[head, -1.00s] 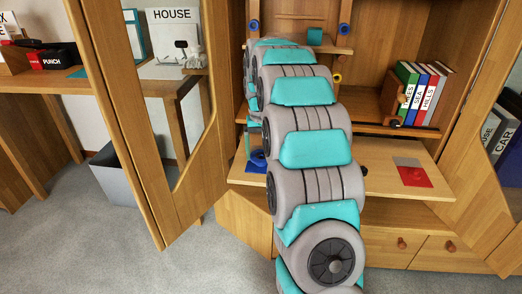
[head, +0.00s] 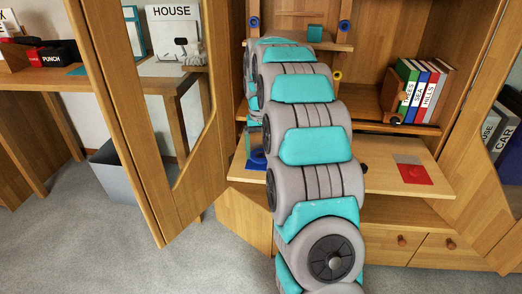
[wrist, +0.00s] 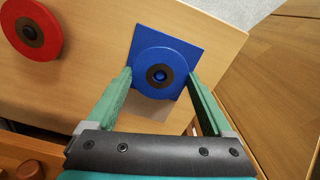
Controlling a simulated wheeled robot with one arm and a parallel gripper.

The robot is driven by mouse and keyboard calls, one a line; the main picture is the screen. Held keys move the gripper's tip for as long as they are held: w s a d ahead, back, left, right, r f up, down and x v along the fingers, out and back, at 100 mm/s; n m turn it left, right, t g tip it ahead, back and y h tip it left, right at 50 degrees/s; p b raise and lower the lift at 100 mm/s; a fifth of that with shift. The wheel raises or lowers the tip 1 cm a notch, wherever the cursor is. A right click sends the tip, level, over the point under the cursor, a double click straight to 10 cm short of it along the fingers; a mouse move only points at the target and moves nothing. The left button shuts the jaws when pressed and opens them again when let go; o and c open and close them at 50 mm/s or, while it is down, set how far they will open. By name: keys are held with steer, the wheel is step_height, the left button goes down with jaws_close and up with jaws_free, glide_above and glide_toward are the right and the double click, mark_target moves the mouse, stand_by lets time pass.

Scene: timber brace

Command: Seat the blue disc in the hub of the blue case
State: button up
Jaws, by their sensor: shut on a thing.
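The blue disc (wrist: 160,52) has a dark ring at its middle with a blue centre. In the wrist view it lies over the blue square case (wrist: 193,33), whose corners show around it. My gripper (wrist: 160,80) is shut on the disc, with one green finger at each side of its edge. The disc hides the case's hub, and I cannot tell whether the disc is fully down on it. In the head view my arm hides the gripper; part of the blue case (head: 252,165) shows beside the arm on the wooden board.
A red disc (wrist: 49,38) with a brown centre is at the left of the wrist view. The wooden board (head: 385,183) has clear room between. Books (head: 418,92) stand on the shelf behind. An open cabinet door (head: 128,120) stands at left.

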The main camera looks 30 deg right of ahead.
mark_target(261, 155)
steer(key=shift+f, duration=0.2)
stand_by(0.5)
steer(key=o, duration=1.1)
steer(key=shift+r, duration=0.15)
step_height(261, 155, up, 7)
steer(key=shift+r, duration=0.25)
steer(key=shift+a, duration=0.1)
